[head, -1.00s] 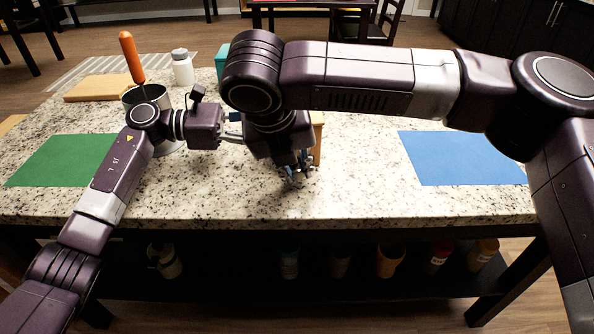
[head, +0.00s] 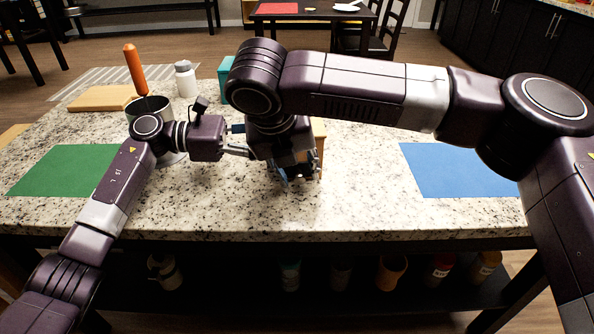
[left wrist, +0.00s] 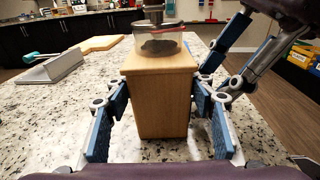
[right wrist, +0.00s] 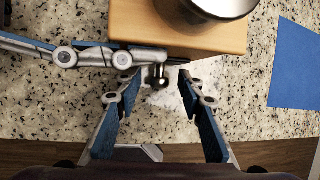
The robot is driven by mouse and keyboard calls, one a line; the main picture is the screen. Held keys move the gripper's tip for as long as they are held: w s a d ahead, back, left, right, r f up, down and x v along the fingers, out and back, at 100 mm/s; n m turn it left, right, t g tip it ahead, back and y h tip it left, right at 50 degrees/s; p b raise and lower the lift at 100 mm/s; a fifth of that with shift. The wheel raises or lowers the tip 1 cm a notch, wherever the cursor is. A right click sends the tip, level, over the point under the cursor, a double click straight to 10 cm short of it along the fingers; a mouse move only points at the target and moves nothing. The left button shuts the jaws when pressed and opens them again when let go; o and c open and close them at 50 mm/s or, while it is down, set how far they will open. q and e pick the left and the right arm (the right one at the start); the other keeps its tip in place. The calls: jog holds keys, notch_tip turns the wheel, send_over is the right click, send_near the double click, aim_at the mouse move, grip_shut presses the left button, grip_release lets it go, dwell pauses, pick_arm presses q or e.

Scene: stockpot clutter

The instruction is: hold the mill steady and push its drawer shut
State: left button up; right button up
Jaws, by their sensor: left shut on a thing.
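The mill is a wooden box with a clear bowl and metal parts on top. In the head view only a strip of the mill (head: 320,140) shows behind my right arm. In the left wrist view the mill's body (left wrist: 162,98) stands upright between the fingers of my left gripper (left wrist: 160,97), shut on its sides. The right wrist view looks down on the mill's wooden top (right wrist: 150,30). A dark round drawer knob (right wrist: 158,82) sticks out at its near side. My right gripper (right wrist: 157,88) is open, its fingers on either side of the knob. How far out the drawer is, I cannot tell.
A pot (head: 150,107) with an orange-handled tool stands behind my left arm. A white bottle (head: 186,79), cutting board (head: 103,98) and teal box (head: 223,80) are farther back. Green (head: 65,170) and blue (head: 460,170) mats lie at the sides. The front counter is clear.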

pick_arm(q)
jog(key=shift+w, duration=0.1)
pick_arm(e)
jog(key=v, duration=1.2)
jog(key=shift+w, duration=0.1)
pick_arm(q)
jog(key=o, duration=1.3)
jog(key=shift+a, duration=0.15)
jog(key=a, duration=0.7)
jog(key=shift+s+a+r, duration=0.1)
jog(key=shift+s+r, duration=0.2)
jog(key=shift+r, duration=0.05)
jog(key=shift+a, duration=0.1)
